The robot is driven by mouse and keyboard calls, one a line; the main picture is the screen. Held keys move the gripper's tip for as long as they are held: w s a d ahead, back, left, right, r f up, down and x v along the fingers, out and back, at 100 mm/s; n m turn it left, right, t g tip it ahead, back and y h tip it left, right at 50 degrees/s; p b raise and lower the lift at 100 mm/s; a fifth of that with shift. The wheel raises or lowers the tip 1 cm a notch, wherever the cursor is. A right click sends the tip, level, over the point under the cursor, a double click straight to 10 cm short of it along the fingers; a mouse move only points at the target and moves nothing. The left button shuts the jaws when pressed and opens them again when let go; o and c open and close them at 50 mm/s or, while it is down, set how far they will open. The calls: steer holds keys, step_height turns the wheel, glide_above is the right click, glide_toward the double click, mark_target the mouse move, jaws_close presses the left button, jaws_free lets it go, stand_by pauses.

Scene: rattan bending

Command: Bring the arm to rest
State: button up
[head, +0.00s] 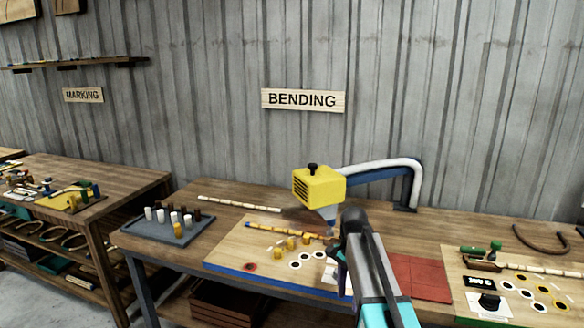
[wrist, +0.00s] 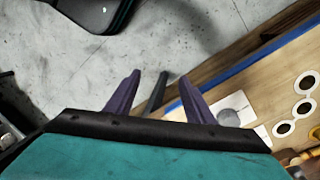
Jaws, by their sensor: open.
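My gripper (wrist: 161,76) shows in the wrist view as two purple fingers, apart, with nothing held between them. A dark narrow bar lies between and behind them; I cannot tell what it is. The fingers point over the front edge of the bench, with grey floor beyond. In the head view my arm rises in front of the bending bench (head: 185,262), and the gripper is mostly hidden behind it. The wooden bending board (head: 232,250) with its blue front edge lies just left of the arm; its edge also shows in the wrist view (wrist: 262,78).
A yellow heater (head: 318,187) on a curved pipe stands behind the arm. A blue-grey tray (head: 150,235) of pegs is at left, and a rattan pole (head: 240,204) lies behind. A red mat (head: 420,276) and another board (head: 470,302) are at right.

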steer(key=s+f+g, duration=0.1)
steer(key=s+f, duration=0.5)
steer(key=f, duration=0.3)
steer(key=s+f+n+g, duration=0.1)
steer(key=s+f+g, duration=0.1)
steer(key=s+f, duration=0.5)
steer(key=s+f+g, duration=0.1)
steer(key=s+f, duration=0.3)
steer(key=f, duration=0.7)
steer(key=s+f+n, duration=0.6)
steer(key=s+f, duration=0.2)
steer(key=s, duration=0.3)
steer(key=s+f+n, duration=0.6)
steer(key=s+f, duration=0.2)
steer(key=s, duration=0.4)
steer(key=shift+s+f+b, duration=0.2)
steer(key=shift+f+b, duration=0.1)
steer(key=shift+f, duration=0.05)
